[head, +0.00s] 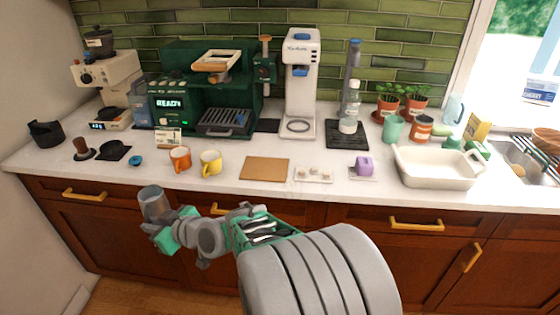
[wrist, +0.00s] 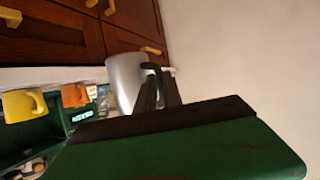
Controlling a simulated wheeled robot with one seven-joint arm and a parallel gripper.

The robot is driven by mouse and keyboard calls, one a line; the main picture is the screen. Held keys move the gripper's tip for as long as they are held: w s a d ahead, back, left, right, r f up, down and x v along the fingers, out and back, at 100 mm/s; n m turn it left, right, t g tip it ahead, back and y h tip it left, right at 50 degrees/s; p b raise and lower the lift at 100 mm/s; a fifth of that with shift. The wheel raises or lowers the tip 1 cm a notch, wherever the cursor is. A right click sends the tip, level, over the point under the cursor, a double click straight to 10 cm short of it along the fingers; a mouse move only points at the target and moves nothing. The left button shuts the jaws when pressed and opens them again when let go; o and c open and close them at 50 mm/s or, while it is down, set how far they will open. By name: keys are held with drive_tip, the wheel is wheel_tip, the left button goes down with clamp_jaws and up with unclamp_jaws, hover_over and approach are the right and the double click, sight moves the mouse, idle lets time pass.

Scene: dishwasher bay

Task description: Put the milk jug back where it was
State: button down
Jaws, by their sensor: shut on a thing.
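The milk jug (head: 153,203) is a grey metal jug. My gripper (head: 163,225) is shut on it and holds it in front of the counter's front edge, at the left, in front of the cabinet doors. In the wrist view the jug (wrist: 127,82) shows with its black handle (wrist: 153,72) between the dark fingers of my gripper (wrist: 158,92). The jug looks roughly upright in the head view. Its inside cannot be made out.
On the counter (head: 225,172) behind the jug stand an orange mug (head: 180,160) and a yellow mug (head: 211,163). A green coffee machine (head: 190,90) stands behind them. A wooden board (head: 264,169) lies right of the mugs. A black tamping mat (head: 113,151) lies left.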

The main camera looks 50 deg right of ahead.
sight(163, 202)
drive_tip(key=shift+m+h, duration=0.3)
drive_tip(key=shift+h, duration=0.2)
drive_tip(key=d+r, duration=0.1)
drive_tip(key=d, duration=0.1)
drive_tip(key=d+r, duration=0.1)
drive_tip(key=d, duration=0.1)
drive_tip(key=d+r, duration=0.1)
drive_tip(key=d, duration=0.1)
drive_tip(key=shift+w+r, duration=0.1)
drive_tip(key=shift+r, duration=0.1)
drive_tip(key=s+d+r+m+h, duration=0.1)
drive_tip(key=s+d+r, duration=0.5)
drive_tip(key=s+d, duration=0.4)
drive_tip(key=s+d+r+m+h, duration=0.1)
drive_tip(key=s+d+r, duration=0.6)
drive_tip(key=d, duration=0.4)
drive_tip(key=shift+t, duration=0.4)
drive_tip(key=w+d+f+b, duration=0.2)
drive_tip(key=w+f, duration=0.2)
drive_tip(key=w+d+f+b, duration=0.2)
drive_tip(key=w+f+b, duration=0.1)
drive_tip(key=w+f, duration=0.1)
drive_tip(key=w+d+f+b, duration=0.2)
drive_tip(key=w+f+b, duration=0.1)
drive_tip(key=f, duration=0.3)
drive_tip(key=shift+w+d, duration=0.3)
drive_tip(key=shift+w, duration=0.1)
